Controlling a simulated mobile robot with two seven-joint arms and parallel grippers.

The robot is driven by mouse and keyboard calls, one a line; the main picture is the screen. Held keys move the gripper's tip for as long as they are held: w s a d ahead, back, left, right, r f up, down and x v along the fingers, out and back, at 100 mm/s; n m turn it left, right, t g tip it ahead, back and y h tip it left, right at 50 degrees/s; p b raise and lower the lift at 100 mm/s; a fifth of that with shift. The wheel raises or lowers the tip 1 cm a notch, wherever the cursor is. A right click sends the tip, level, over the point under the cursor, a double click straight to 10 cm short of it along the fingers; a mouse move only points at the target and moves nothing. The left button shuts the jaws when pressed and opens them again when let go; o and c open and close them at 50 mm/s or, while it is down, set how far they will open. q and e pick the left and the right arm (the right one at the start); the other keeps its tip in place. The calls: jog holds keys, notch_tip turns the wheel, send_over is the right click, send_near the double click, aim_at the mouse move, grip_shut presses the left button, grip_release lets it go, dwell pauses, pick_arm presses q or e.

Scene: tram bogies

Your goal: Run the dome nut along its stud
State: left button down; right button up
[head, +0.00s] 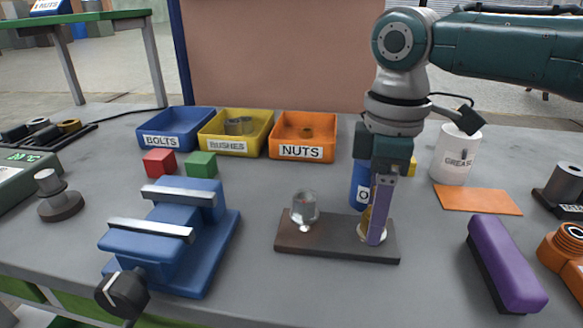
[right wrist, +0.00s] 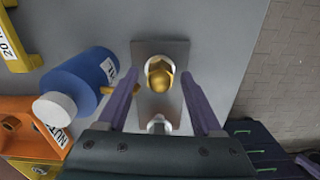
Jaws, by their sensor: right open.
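A dark base plate (head: 335,245) lies on the bench and carries two upright pieces. The brass dome nut (right wrist: 159,76) is at the plate's right end in the head view, mostly hidden there behind a purple finger. In the right wrist view a pale shiny ring shows around it; its stud is not clearly visible. A clear, shiny rounded piece (head: 304,209) stands at the plate's left end. My right gripper (right wrist: 160,79) points down, open, with one finger on each side of the dome nut. I cannot tell whether the fingers touch it. My left gripper is out of view.
A blue vise (head: 175,240) stands left of the plate. A blue bottle (right wrist: 78,82) is close beside the gripper. A grease tin (head: 456,155) and a purple block (head: 505,262) are to the right. Blue, yellow and orange bins (head: 303,152) stand behind.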

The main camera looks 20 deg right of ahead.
grip_shut()
dwell(0.4)
jog(key=shift+r, duration=0.1)
